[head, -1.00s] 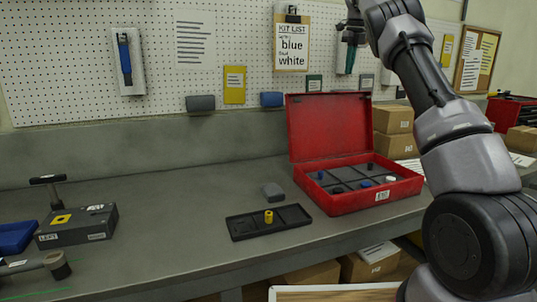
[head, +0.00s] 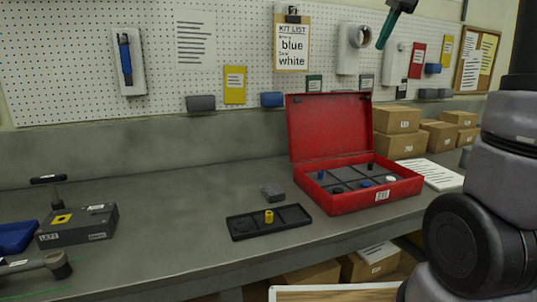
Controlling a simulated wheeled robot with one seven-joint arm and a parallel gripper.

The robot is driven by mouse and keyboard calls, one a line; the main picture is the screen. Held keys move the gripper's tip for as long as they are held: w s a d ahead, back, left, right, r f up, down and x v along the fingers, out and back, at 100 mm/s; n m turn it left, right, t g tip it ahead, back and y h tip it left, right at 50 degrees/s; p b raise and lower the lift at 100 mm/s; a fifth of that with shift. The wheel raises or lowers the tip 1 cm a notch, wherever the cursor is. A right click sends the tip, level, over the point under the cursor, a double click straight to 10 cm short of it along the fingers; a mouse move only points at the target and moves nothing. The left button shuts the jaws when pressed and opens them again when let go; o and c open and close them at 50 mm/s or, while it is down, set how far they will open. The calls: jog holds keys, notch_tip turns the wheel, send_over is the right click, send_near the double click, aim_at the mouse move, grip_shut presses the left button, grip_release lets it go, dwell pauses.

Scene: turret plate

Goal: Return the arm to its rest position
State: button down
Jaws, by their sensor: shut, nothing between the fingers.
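My arm (head: 490,190) shows only at the right edge of the head view, as rounded grey and black links in front of the bench. The upper links and my gripper are outside the frame, so the fingers are not seen. No other object belongs to the task itself.
A red open case (head: 348,203) with small pieces in compartments stands on the bench (head: 160,255). A dark box (head: 90,228) is left. Cardboard boxes (head: 398,146) stand behind right.

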jog(key=s+a+f+n+t, duration=0.1)
jog(key=s+f+n, duration=0.3)
jog(key=s, duration=0.4)
jog(key=s+a+f+n+t, duration=0.1)
jog(key=s+a+f+n, duration=0.2)
jog(key=s+f+n, duration=0.2)
jog(key=s+a+f+n+t, duration=0.1)
jog(key=s+f+n, duration=0.3)
jog(key=s, duration=0.6)
jog(key=shift+s+a+f+n, duration=0.35)
jog(key=shift+a+n, duration=0.05)
jog(key=shift+a, duration=0.5)
jog(key=shift+s+r, duration=0.1)
jog(key=shift+s, duration=0.1)
